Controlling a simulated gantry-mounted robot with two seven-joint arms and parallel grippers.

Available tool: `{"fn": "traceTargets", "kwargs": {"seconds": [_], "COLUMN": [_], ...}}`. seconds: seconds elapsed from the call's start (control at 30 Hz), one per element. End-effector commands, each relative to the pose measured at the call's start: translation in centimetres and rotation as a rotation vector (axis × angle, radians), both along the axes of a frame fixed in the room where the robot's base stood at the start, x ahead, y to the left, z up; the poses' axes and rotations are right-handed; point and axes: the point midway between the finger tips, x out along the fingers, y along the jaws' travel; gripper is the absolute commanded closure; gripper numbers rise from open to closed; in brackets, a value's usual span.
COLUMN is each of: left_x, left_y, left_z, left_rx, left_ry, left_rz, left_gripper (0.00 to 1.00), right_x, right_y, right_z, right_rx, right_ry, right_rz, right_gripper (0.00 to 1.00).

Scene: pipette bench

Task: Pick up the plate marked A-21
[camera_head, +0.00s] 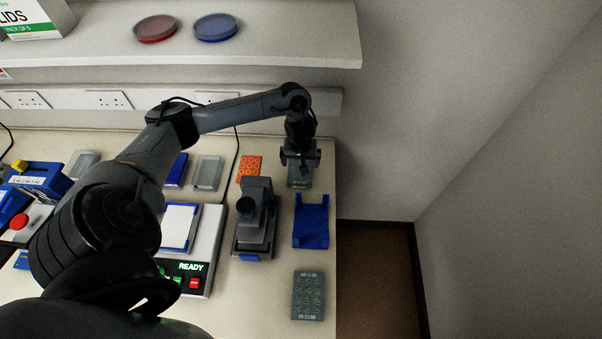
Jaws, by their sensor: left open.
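My left gripper (300,160) is open at the far right end of the bench. It hangs over a dark grey-green plate (299,180) and hides the plate's far part. I cannot tell whether the fingers touch this plate. A second plate (308,296), dark with lettering and rows of round wells, lies near the front right edge of the bench. The lettering on both plates is too small to read, so I cannot tell which one is A-21. My right gripper is not in view.
A blue holder (311,222) stands between the two plates. A grey microscope-like device (254,220) is left of it, with an orange rack (249,167) behind. A shelf (290,45) overhangs the back. The bench ends just right of the plates.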

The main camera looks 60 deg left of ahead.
Motion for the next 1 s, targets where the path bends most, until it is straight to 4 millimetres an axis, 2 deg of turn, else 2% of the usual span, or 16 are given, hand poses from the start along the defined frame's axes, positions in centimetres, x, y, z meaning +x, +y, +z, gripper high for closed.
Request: {"fn": "traceTargets", "kwargs": {"seconds": [0.03,0.27,0.63,0.97,1.0], "left_x": [0.1,0.1,0.3,0.4,0.4], "left_y": [0.0,0.3,0.9,1.0,1.0], "left_z": [-0.8,-1.7,-5.9,-6.4,-6.4], "left_rx": [-0.001,0.0,0.0,0.001,0.001], "left_ry": [-0.001,0.0,-0.001,-0.002,-0.002], "left_rz": [0.001,0.0,-0.001,-0.001,-0.001], "left_gripper": [0.0,0.0,0.0,0.0,0.05], "right_x": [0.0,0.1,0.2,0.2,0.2], "right_y": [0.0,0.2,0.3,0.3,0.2], "right_z": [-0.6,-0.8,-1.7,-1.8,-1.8], "right_rx": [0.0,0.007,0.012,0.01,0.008], "right_ry": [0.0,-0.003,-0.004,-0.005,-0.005], "right_rz": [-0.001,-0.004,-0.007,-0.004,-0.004], "right_gripper": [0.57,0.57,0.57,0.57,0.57]}}
